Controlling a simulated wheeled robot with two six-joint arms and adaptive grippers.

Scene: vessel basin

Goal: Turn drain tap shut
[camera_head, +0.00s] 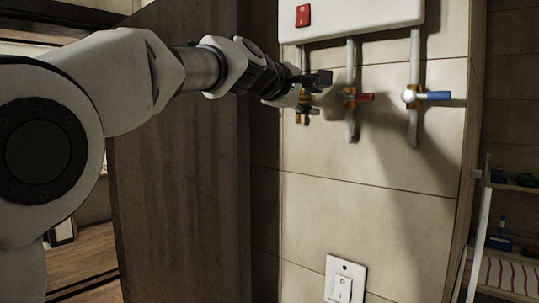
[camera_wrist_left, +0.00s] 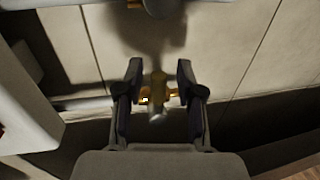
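Under a white wall unit (camera_head: 352,18), the leftmost brass tap (camera_head: 302,116) sits on its pipe, mostly hidden behind my left gripper (camera_head: 315,92). In the left wrist view the brass tap (camera_wrist_left: 157,90) stands between the two dark fingers of my left gripper (camera_wrist_left: 159,68), which are apart with a gap visible on both sides of its handle. A red-handled tap (camera_head: 365,97) is just right of the gripper, and a blue-handled tap (camera_head: 432,96) is farther right. My right gripper is in no view.
A wooden panel (camera_head: 185,180) stands left of the tiled wall, below my left arm. A white wall switch (camera_head: 343,282) is low on the tiles. Shelves (camera_head: 512,240) with small items are at the right.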

